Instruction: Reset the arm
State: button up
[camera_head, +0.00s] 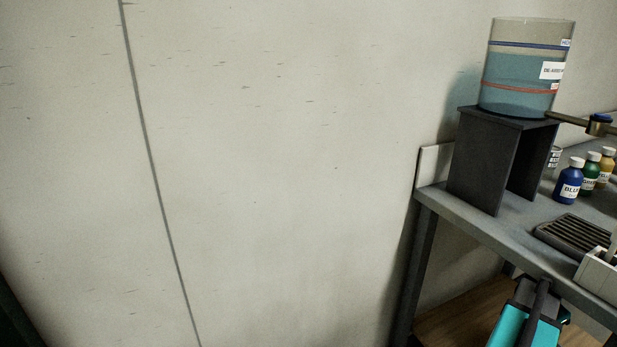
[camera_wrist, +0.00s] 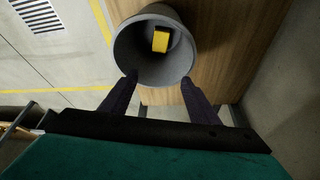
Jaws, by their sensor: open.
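In the wrist view my gripper (camera_wrist: 158,80) is open, its two dark fingers apart with nothing between the tips. Beyond the fingertips is a grey round bucket (camera_wrist: 124,48) with a yellow block (camera_wrist: 160,40) inside it. I cannot tell whether the fingertips touch the bucket's rim. In the head view part of my teal and black arm (camera_head: 515,325) shows at the lower right, below the bench edge; the fingers are not visible there.
A bench (camera_head: 470,228) stands at the right. On it are a black stand (camera_head: 480,160) bearing a clear tank (camera_head: 525,75) of blue liquid, several small bottles (camera_head: 568,182) and a black slotted tray (camera_head: 570,235). A bare wall (camera_head: 280,150) fills the left.

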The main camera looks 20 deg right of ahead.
jog(key=w+a+f+n+y+p, duration=0.1)
jog(key=w+a+f+n+p, duration=0.4)
jog(key=a, duration=0.6)
jog(key=w+a+f+n+y+p, duration=0.1)
jog(key=w+a+f+p, duration=0.15)
jog(key=w+a, duration=0.6)
jog(key=w+a+f+n+y+p, duration=0.25)
jog(key=w+a+f+n, duration=0.2)
jog(key=a, duration=0.75)
jog(key=s+a+f+n+g+p, duration=0.1)
jog(key=s+a+f+n+p, duration=0.15)
jog(key=a, duration=0.65)
jog(key=s+a+f+n+g+p, duration=0.15)
jog(key=a+p, duration=0.25)
jog(key=a, duration=0.6)
jog(key=s+a+n+g+p, duration=0.2)
jog(key=s+a+n+p, duration=0.3)
jog(key=s+a, duration=0.6)
jog(key=shift+a+n, duration=0.35)
jog(key=shift+a, duration=0.55)
